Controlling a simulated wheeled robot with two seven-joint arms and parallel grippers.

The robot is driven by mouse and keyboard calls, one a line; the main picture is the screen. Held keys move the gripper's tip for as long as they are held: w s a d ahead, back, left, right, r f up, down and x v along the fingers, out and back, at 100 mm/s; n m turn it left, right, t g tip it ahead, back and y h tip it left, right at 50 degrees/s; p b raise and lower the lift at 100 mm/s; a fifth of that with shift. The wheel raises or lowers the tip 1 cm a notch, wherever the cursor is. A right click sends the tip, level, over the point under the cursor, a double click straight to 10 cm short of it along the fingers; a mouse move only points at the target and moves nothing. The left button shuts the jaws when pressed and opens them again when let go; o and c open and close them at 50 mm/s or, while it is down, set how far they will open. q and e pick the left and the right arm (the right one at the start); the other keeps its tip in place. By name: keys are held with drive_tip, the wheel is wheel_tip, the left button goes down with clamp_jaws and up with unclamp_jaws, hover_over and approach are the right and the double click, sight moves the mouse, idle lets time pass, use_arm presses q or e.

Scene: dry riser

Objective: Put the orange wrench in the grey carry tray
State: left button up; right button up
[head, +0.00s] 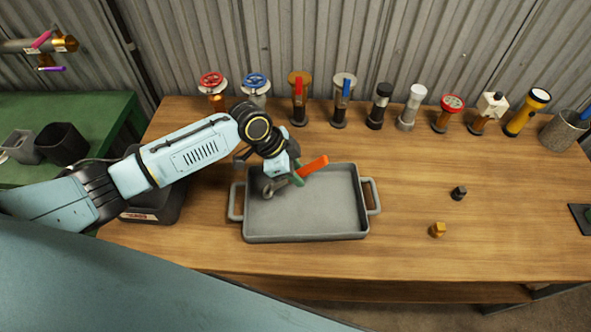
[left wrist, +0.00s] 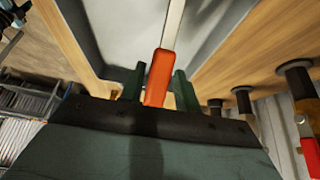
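The orange wrench (head: 314,164) is at my left gripper (head: 298,174), over the left back part of the grey carry tray (head: 330,237). Its orange handle points to the back right in the head view, and its metal end points left over the tray. In the left wrist view the orange handle (left wrist: 160,76) lies between the two green fingers, which look closed on it. The tray floor (left wrist: 125,30) shows behind it. Whether the wrench touches the tray is unclear. My right gripper is not in view.
Several valves and flashlights stand along the back of the wooden bench (head: 400,262). A dark nut (head: 459,193) and a brass nut (head: 437,230) lie right of the tray. A grey cup (head: 563,131) stands at the far right. Bench space right of the tray is mostly clear.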

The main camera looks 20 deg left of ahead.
use_arm(q)
drive_tip(key=o, duration=0.3)
drive_tip(key=p+v, duration=0.1)
drive_tip(key=v, duration=1.2)
drive_tip(key=shift+r, duration=0.15)
